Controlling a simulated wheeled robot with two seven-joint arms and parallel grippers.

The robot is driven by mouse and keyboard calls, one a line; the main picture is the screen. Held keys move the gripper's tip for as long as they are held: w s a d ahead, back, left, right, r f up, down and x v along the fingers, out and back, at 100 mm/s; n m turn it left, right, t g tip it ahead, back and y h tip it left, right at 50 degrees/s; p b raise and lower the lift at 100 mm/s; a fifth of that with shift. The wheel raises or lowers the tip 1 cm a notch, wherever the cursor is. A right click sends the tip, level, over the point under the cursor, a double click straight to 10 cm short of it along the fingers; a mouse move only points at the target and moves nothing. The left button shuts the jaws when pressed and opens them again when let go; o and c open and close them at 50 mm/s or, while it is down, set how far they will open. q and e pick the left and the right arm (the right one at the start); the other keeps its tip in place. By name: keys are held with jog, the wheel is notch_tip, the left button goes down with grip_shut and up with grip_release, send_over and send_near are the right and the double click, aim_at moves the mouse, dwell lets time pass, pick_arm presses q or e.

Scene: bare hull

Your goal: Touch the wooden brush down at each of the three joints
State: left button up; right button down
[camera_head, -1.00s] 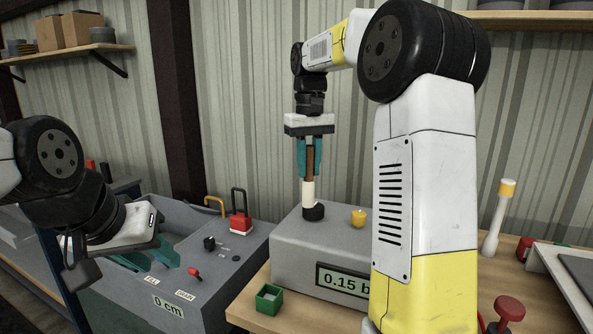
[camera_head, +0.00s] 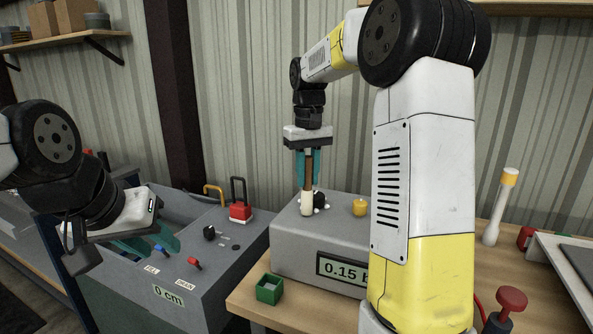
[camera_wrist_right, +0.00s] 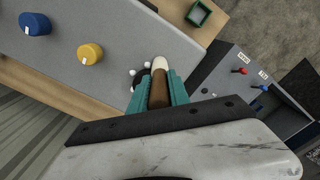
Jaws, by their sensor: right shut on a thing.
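The wooden brush (camera_head: 308,200) has a brown handle and a pale tip and points down. My right gripper (camera_head: 309,180) is shut on its handle, which also shows in the right wrist view (camera_wrist_right: 159,92). The pale tip is at a black fitting (camera_head: 319,200) on top of the grey box; I cannot tell whether they touch. The brush partly hides the fitting, and I cannot make out the three joints separately. My left gripper (camera_head: 150,242) is empty, its teal fingers apart, above the tank at left.
The grey box (camera_head: 290,235) has a display and a yellow knob (camera_head: 360,207); a blue knob (camera_wrist_right: 35,23) shows in the wrist view. A green tray (camera_head: 269,289) stands in front. The grey tank (camera_head: 225,270) has blue and red levers. My right arm hides part of the bench.

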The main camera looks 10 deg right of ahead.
aim_at(308, 156)
jog(key=shift+f, duration=0.35)
dwell(0.7)
dwell(0.3)
jog(key=shift+r, duration=3.55)
